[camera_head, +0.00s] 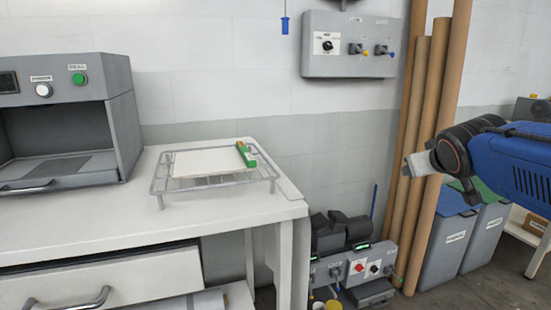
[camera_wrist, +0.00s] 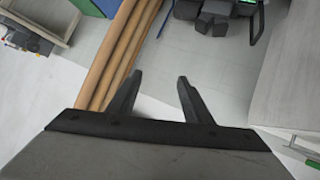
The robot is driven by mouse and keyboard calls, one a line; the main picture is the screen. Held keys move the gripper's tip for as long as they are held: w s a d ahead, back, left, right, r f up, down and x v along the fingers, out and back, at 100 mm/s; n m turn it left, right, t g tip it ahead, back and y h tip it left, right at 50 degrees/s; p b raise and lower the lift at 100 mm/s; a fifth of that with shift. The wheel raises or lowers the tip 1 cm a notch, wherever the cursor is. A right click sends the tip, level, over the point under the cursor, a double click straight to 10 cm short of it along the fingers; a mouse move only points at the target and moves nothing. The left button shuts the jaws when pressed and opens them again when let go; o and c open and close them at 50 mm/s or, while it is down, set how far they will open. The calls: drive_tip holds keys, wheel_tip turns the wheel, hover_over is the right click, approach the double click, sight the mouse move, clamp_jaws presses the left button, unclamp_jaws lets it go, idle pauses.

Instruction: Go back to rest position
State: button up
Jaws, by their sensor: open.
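My gripper (camera_wrist: 160,80) shows in the wrist view with its two dark fingers apart and nothing between them. In the head view my blue arm comes in from the right edge. The end of my arm there is in front of the cardboard tubes and above the bins, well to the right of the table. The fingers are hard to make out in that view.
A white table (camera_head: 110,215) carries a grey press (camera_head: 122,100) and a wire rack (camera_head: 215,181) with a white sheet (camera_head: 205,162) and a green object (camera_head: 245,154). Brown tubes (camera_head: 411,130) lean on the wall. Bins (camera_head: 447,245) stand at right.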

drive_tip(key=s+a+f+g+y, duration=0.1)
drive_tip(key=s+a+f+g, duration=0.2)
drive_tip(key=s+f, duration=0.8)
drive_tip(key=s+a+f+g+y, duration=0.2)
drive_tip(key=s+a+f+g, duration=0.2)
drive_tip(key=s+f, duration=0.7)
drive_tip(key=s, duration=0.2)
drive_tip(key=shift+s+a+f+m, duration=0.15)
drive_tip(key=shift+s+a+m, duration=0.2)
drive_tip(key=shift+m, duration=0.05)
